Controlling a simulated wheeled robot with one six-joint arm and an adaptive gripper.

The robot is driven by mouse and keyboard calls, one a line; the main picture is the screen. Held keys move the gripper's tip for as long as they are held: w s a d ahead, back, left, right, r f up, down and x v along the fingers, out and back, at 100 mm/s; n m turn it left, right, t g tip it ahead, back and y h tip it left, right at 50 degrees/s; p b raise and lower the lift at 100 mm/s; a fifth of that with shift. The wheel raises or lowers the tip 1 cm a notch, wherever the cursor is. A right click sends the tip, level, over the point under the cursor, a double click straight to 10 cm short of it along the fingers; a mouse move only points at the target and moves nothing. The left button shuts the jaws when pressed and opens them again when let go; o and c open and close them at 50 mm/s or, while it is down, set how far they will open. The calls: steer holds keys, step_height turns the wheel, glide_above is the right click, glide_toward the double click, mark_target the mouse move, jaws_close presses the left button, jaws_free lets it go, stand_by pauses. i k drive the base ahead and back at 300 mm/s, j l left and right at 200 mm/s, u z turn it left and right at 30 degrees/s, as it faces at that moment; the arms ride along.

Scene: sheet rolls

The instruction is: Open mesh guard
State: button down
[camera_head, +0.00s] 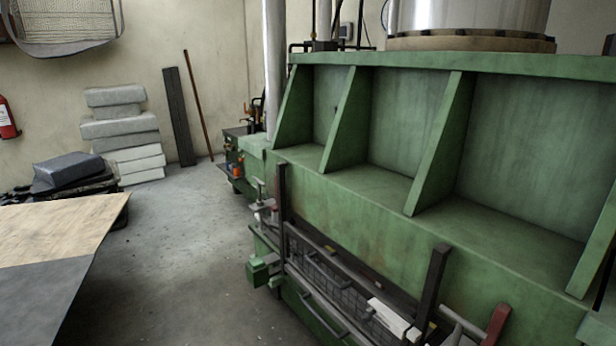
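A dark wire mesh guard (325,287) runs low along the front of the large green machine (390,215). It lies between two dark upright posts, the left post (284,215) and the right post (432,290). A metal bar runs along the front of the mesh. The guard's lower right part is partly hidden by white blocks or papers (388,318). I cannot tell clearly whether the guard is open or shut. My gripper is not in view.
A wooden and grey table (60,232) stands at the left. Bare concrete floor (190,240) lies between it and the machine. Stacked grey blocks (122,130) and a fire extinguisher (6,118) are by the back wall. A red handle (496,322) sticks up at lower right.

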mark_target(400, 322)
steer(key=i+j, duration=0.3)
steer(key=i, duration=0.25)
steer(key=i+j, duration=0.3)
steer(key=i, duration=0.25)
